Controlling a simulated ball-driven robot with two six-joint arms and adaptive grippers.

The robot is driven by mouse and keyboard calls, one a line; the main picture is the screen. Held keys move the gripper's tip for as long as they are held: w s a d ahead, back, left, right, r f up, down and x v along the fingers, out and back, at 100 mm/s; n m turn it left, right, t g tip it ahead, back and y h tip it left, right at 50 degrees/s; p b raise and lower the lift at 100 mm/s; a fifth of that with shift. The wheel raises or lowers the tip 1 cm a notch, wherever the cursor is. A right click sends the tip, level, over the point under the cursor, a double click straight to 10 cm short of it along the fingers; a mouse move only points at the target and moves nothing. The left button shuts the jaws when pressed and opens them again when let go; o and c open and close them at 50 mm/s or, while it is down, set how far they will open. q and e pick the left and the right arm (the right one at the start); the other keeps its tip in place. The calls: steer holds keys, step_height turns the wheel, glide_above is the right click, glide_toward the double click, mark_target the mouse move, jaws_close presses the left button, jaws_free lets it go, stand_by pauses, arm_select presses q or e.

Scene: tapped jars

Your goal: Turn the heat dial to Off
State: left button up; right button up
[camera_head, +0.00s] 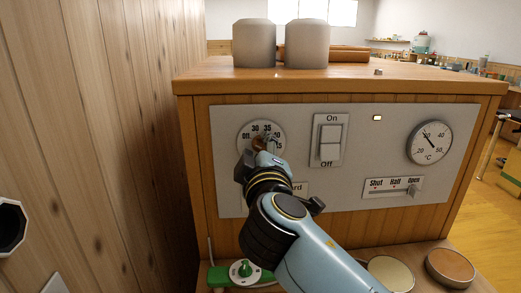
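The heat dial (250,129) is a round pale plate with numbers around it, at the left of the grey panel (380,140) on a wooden cabinet. "Off" is at its left, 30 and 35 along the top. My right gripper (262,146) is in front of the dial's middle and covers its lower part. A small brown piece, perhaps the knob, shows at the fingertips. The pointer is hidden, so its setting cannot be read. Whether the fingers are closed on the knob cannot be told. My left gripper is out of view.
Right of the dial are an On/Off rocker switch (330,140), a °C gauge (429,142) and a Shut/Half/Open slider (393,188). Two grey jars (254,43) stand on the cabinet top. A wooden wall (140,120) is close on the left. Round lids (450,266) lie below right.

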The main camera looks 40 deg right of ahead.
mark_target(259, 92)
steer(key=shift+r, duration=0.15)
step_height(259, 92, up, 9)
steer(key=shift+f, duration=0.1)
steer(key=shift+r, duration=0.55)
steer(key=shift+d, duration=0.1)
